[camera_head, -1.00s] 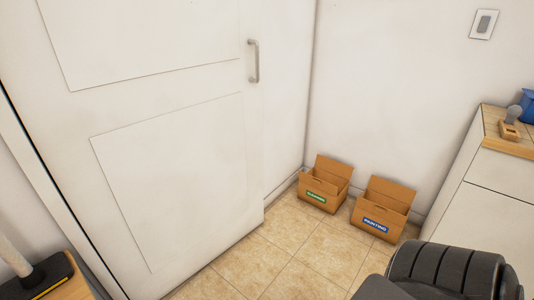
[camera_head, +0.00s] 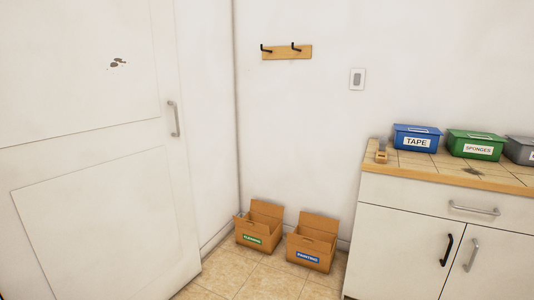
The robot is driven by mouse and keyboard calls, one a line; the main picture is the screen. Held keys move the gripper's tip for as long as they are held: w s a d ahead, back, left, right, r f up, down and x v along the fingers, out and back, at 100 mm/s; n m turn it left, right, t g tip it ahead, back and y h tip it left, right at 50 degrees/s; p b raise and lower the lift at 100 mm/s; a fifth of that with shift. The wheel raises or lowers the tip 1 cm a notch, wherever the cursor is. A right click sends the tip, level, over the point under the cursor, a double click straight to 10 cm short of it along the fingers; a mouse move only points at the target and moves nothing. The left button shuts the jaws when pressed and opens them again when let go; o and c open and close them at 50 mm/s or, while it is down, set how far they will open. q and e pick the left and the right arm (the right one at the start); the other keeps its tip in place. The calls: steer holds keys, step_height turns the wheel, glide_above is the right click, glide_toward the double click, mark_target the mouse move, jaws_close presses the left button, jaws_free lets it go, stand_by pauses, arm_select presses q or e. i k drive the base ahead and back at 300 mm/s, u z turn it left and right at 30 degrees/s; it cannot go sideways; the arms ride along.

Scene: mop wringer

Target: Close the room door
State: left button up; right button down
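The white room door (camera_head: 90,200) fills the left side of the view, with two recessed panels and dark stains on its upper panel. Its metal handle (camera_head: 174,119) is near the door's right edge. The door's right edge stands in front of the left wall, and its lower corner is over the tiled floor. Whether it is latched cannot be told, as its frame and hinge side are out of view. Neither of my grippers is in view.
Two open cardboard boxes, one with a green label (camera_head: 259,227) and one labelled PAINTING (camera_head: 312,243), stand against the back wall. A white cabinet (camera_head: 400,230) with bins on top stands at right. Tiled floor (camera_head: 235,278) is clear in front of the boxes.

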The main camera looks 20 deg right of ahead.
mark_target(96, 204)
steer(key=z, duration=0.45)
steer(key=k, duration=0.65)
steer(key=z, duration=0.65)
steer(key=i, duration=1.2)
steer(key=u, duration=0.55)
steer(key=i, duration=0.75)
steer(key=u, duration=1.3)
steer(key=i, duration=0.55)
steer(key=u, duration=0.6)
